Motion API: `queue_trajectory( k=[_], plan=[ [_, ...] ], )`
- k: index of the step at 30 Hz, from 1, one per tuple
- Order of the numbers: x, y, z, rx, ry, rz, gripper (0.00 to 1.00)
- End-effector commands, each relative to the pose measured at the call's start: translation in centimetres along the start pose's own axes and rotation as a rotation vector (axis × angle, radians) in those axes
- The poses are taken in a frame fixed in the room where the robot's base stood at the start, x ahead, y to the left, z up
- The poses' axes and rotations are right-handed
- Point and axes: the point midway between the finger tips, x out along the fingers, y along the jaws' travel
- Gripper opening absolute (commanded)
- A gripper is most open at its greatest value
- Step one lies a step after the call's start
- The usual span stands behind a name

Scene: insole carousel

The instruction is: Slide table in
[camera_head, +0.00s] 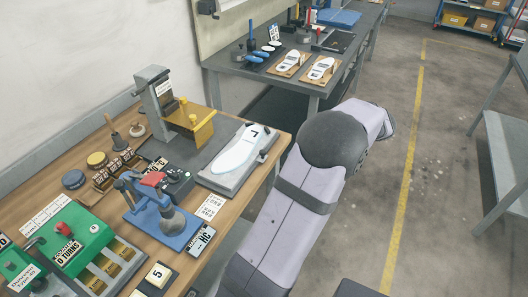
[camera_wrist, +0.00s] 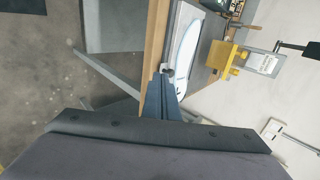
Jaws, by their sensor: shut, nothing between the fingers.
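The slide table (camera_head: 207,178) is a grey plate at the right edge of the wooden bench, with a white insole (camera_head: 240,152) marked with a dark "L" lying on it. The table also shows in the wrist view (camera_wrist: 179,22), with the insole (camera_wrist: 187,45). It sits to the front right of the yellow press (camera_head: 190,122), clear of it. A small dark knob (camera_wrist: 168,71) shows at the table's near end. My gripper (camera_wrist: 164,78) is shut and empty, its tips close to the knob; I cannot tell whether they touch. The head view hides my gripper.
A blue stand (camera_head: 168,222), a green box (camera_head: 75,245) and small labelled parts crowd the bench left of the slide table. A second grey bench (camera_head: 325,85) with insoles stands behind. Open floor with a yellow line (camera_head: 408,165) lies to the right.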

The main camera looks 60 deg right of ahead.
Motion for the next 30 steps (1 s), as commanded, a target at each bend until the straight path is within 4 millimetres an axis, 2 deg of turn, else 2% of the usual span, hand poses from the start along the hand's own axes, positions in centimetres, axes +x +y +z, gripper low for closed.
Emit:
queue_trajectory(
  k=[8, 14, 24, 30],
  plan=[
    [1.2, 0.0, 0.1, 0.0, -0.004, 0.0, 0.0],
    [4.0, -0.1, 0.2, 0.0, -0.007, -0.001, 0.0],
    [10.0, -0.1, 0.2, -0.001, -0.006, 0.001, 0.0],
    [11.8, -1.9, 0.1, -0.002, -0.003, 0.001, 0.0]
  ],
)
